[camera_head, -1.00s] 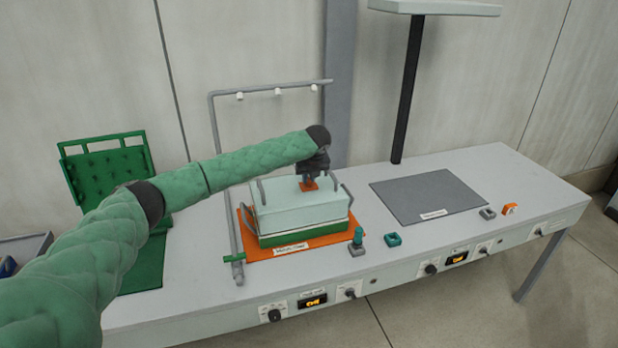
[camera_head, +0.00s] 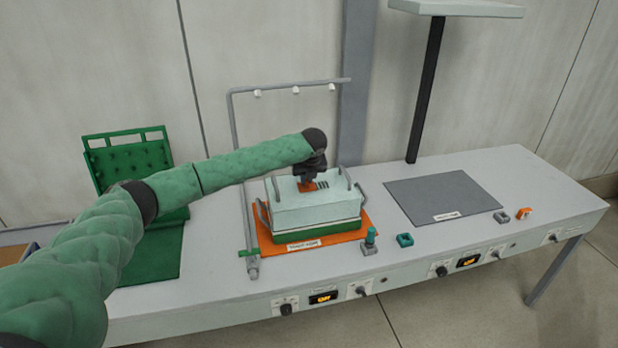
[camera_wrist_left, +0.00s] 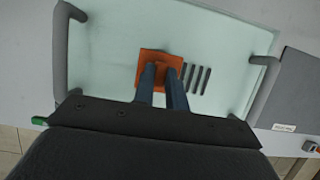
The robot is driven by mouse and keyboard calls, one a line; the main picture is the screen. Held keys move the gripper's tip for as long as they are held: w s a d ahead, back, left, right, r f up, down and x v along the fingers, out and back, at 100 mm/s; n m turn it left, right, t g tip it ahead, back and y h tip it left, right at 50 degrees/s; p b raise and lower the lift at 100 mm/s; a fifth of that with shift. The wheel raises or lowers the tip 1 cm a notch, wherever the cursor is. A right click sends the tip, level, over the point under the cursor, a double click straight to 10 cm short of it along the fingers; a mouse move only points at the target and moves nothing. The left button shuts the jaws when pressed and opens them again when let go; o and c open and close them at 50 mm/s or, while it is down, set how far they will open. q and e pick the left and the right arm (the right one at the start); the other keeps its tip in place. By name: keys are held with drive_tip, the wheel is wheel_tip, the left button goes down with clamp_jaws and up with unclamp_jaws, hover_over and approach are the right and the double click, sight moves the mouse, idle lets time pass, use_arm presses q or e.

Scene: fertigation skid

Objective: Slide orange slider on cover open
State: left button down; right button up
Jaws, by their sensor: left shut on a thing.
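The orange slider (camera_head: 306,186) sits on top of the pale green cover (camera_head: 318,207). In the left wrist view the slider (camera_wrist_left: 150,66) is a square plate, with several dark slots (camera_wrist_left: 195,78) in the cover just to its right. My left gripper (camera_head: 308,178) reaches down from above and is shut on the slider; its two fingers (camera_wrist_left: 163,80) show against the slider in the wrist view. The fingers hide part of the slider. My right gripper is not in view.
Grey handles (camera_head: 263,212) rise at the cover's ends. The cover is on a green base (camera_head: 318,231) on an orange mat (camera_head: 375,221). A grey pipe frame (camera_head: 232,130) stands behind. A grey mat (camera_head: 440,199) lies right, with small fittings (camera_head: 405,240) near the front edge.

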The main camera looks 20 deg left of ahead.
sight(309, 193)
use_arm(q)
drive_tip(key=c, duration=1.4)
unclamp_jaws()
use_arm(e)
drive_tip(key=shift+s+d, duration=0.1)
use_arm(q)
drive_tip(key=shift+r, duration=0.1)
